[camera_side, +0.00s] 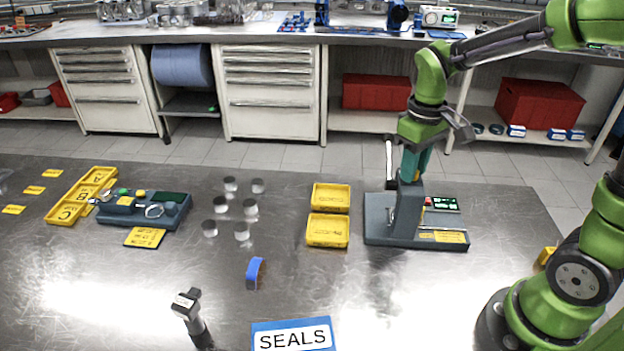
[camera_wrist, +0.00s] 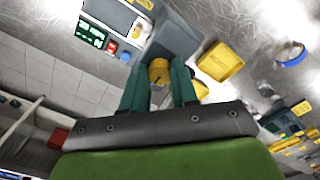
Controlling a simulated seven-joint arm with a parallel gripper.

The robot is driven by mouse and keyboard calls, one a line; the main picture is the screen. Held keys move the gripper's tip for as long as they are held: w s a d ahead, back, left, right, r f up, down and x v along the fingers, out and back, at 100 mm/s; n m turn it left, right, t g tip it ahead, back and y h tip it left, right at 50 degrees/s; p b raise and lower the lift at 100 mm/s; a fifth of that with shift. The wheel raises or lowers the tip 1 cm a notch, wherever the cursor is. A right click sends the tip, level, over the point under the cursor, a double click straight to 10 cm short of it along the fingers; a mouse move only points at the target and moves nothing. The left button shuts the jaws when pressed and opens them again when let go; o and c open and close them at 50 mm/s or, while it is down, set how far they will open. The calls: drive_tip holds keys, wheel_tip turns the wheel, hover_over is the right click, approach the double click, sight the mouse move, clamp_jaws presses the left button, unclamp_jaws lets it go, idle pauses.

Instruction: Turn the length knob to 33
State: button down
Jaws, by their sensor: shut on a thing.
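The bench device with the grey post stands at right on the table; its dark base (camera_side: 385,238) and upright post (camera_side: 409,205) show in the side view. My gripper (camera_side: 411,170) points down over the top of the post. In the wrist view a round yellow knob (camera_wrist: 158,70) sits between the two teal fingers of my gripper (camera_wrist: 160,84), which are shut on it. The fingers hide the knob in the side view. The device has a green-lit display (camera_side: 445,204), also in the wrist view (camera_wrist: 90,33); its reading is too small to make out.
Two yellow trays (camera_side: 329,230) stand just left of the device. Several small metal cylinders (camera_side: 221,204), a blue clamp-like part (camera_side: 254,273) and a second device (camera_side: 165,214) lie farther left. A SEALS sign (camera_side: 293,338) is at the front. The table between is largely clear.

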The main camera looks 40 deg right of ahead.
drive_tip(key=shift+r, duration=0.1)
drive_tip(key=c, duration=0.9)
unclamp_jaws()
drive_tip(key=shift+o, duration=0.2)
wheel_tip(320, 180, up, 17)
